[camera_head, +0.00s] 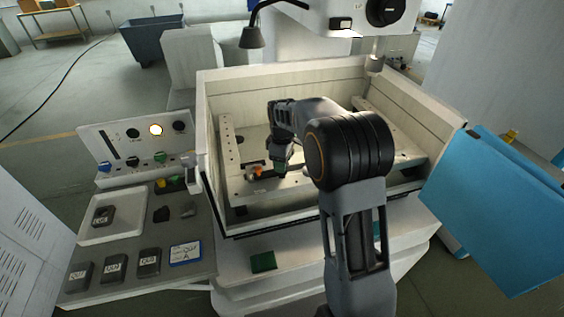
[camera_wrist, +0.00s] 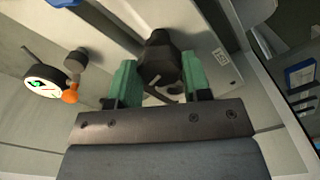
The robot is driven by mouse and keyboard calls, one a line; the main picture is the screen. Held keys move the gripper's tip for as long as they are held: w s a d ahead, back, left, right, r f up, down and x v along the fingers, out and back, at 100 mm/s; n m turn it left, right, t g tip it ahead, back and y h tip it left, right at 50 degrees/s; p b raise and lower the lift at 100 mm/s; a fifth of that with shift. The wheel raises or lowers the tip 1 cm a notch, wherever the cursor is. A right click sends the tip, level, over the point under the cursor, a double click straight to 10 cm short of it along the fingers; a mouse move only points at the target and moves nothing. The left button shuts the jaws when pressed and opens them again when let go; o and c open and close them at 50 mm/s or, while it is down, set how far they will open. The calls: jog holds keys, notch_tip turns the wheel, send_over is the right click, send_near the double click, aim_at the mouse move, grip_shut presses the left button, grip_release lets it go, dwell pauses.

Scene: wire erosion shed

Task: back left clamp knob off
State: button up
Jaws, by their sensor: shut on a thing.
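My gripper (camera_wrist: 158,78) has green fingers, and they are closed on the sides of a black clamp knob (camera_wrist: 160,56) in the wrist view. The knob stands over a pale rail or plate, and a short dark bar shows below it between the fingers. I cannot tell whether the knob is still seated on its stud. In the head view my gripper (camera_head: 280,168) is down inside the machine's tank (camera_head: 228,205), at its left part. There the knob is hidden by the gripper and arm.
A dial gauge (camera_wrist: 46,82) with an orange knob (camera_wrist: 70,96) is close to the left of my gripper. The tank walls surround the arm. On the left are a grey side bench (camera_head: 190,255) with several dark blocks, a pale tray (camera_head: 122,228) and a control panel (camera_head: 135,145).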

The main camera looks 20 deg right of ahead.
jog(key=shift+w+r+n, duration=0.1)
jog(key=shift+n, duration=1.5)
jog(key=o, duration=0.9)
jog(key=shift+o, duration=0.2)
notch_tip(320, 180, up, 14)
jog(key=b, duration=0.1)
